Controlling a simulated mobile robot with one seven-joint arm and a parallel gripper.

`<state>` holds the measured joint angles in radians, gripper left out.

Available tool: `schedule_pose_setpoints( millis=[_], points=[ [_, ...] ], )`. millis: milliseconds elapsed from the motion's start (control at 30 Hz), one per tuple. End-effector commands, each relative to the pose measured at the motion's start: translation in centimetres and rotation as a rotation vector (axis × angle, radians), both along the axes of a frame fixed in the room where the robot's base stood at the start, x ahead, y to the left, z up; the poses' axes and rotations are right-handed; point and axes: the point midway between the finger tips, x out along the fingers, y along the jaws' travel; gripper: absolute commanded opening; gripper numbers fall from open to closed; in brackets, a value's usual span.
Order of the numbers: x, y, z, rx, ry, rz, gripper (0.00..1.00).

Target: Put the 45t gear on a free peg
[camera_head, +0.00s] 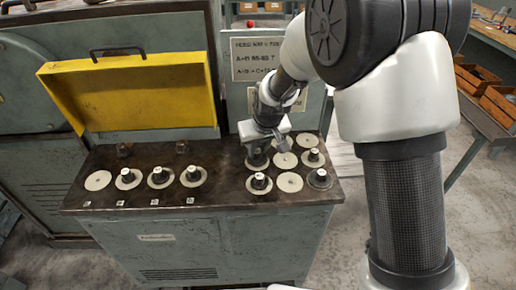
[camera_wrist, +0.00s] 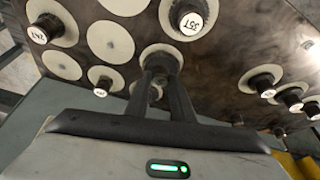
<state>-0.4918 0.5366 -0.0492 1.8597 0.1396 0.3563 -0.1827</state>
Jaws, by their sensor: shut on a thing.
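My gripper (camera_head: 259,152) is over the left side of the right-hand disc group on the machine's dark top. In the wrist view my gripper (camera_wrist: 162,65) is shut on the hub of a pale round gear (camera_wrist: 161,53). Its label is hidden, so I cannot read whether it is 45t. I cannot tell whether it rests on the top or is slightly raised. Two short dark pegs stand bare at the back left, one peg (camera_head: 123,150) under the yellow cover and another peg (camera_head: 182,147) to its right.
A gear marked 35T (camera_wrist: 188,18) stands close to the held gear. Several flat discs and hubbed gears surround it. A row of hubbed gears (camera_head: 160,177) stands at the left front. The yellow cover (camera_head: 130,85) stands raised behind. Bare top (camera_head: 222,182) lies between the groups.

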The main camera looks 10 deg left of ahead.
Motion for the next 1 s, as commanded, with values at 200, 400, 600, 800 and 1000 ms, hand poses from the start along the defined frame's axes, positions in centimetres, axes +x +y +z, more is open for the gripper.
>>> schedule_pose_setpoints(
  millis=[200, 400, 600, 800, 1000],
  points=[
    [0.05, 0.02, -0.25, 0.001, -0.002, 0.000, 0.00],
    [0.05, 0.02, -0.49, 0.001, -0.002, 0.000, 0.00],
    [0.05, 0.02, -0.73, 0.001, -0.002, 0.000, 0.00],
    [0.05, 0.02, -0.81, 0.001, -0.002, 0.000, 0.32],
    [0.03, 0.01, -0.85, 0.000, -0.001, 0.000, 0.43]
  ],
)
